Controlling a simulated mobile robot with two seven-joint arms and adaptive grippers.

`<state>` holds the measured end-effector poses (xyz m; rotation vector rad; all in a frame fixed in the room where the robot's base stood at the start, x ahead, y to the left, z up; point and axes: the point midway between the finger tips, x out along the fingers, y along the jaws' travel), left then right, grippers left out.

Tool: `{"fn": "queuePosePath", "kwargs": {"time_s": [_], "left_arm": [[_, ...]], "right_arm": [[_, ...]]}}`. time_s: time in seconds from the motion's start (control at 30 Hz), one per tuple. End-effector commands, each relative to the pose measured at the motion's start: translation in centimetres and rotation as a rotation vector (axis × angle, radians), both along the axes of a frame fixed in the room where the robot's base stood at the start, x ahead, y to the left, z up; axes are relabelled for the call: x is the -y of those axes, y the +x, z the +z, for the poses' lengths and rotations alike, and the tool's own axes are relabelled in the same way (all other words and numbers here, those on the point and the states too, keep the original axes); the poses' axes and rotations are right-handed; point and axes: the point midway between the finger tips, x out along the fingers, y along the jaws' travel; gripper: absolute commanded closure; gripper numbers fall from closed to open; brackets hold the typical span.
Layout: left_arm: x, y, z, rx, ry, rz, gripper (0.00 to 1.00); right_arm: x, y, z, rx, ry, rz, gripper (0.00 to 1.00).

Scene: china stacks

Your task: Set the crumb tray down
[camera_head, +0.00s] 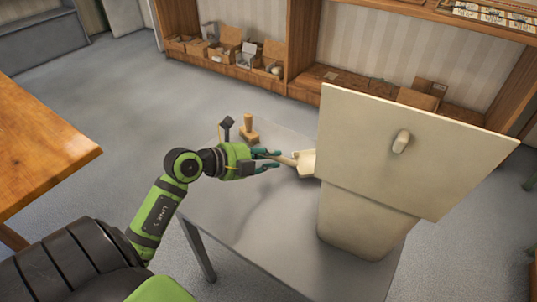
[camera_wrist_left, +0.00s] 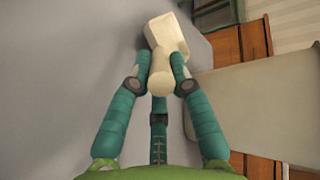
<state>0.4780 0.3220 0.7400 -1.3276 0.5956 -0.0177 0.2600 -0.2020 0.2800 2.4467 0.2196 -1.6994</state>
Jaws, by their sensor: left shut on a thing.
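The crumb tray (camera_head: 305,164) is a small cream scoop with a short handle. My left gripper (camera_head: 274,160) is shut on its handle, over the grey table (camera_head: 245,208). In the left wrist view the tray's pan (camera_wrist_left: 168,32) lies beyond the fingertips, and the rounded handle (camera_wrist_left: 161,76) sits between the fingers. In the head view the pan's right end meets the edge of a large cream panel, which may hide part of it. I cannot tell whether the tray touches the table. My right gripper is not in view.
A cream bin-like body (camera_head: 362,222) stands on the table, with a large square panel (camera_head: 400,165) bearing a knob above it. A wooden block with an upright handle (camera_head: 249,130) stands at the back. The table's front left is clear. A wooden table (camera_head: 35,150) is at far left.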

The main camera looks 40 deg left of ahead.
Motion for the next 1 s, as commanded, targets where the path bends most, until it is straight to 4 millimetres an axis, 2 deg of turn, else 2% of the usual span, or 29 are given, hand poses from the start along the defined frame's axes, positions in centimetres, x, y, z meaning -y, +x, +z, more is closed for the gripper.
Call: {"fn": "queuePosePath", "kwargs": {"time_s": [0.03, 0.2, 1.0], "left_arm": [[0.02, 0.0, -0.64, 0.001, -0.001, 0.0, 1.0], [0.01, 0.02, -1.28, 0.002, -0.001, 0.001, 1.0], [0.02, 0.01, -1.6, 0.001, 0.0, 0.0, 1.0]], "right_arm": [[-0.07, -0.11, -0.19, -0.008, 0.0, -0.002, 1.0], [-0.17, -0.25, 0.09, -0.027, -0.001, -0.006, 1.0], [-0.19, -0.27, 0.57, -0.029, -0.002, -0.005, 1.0]]}}
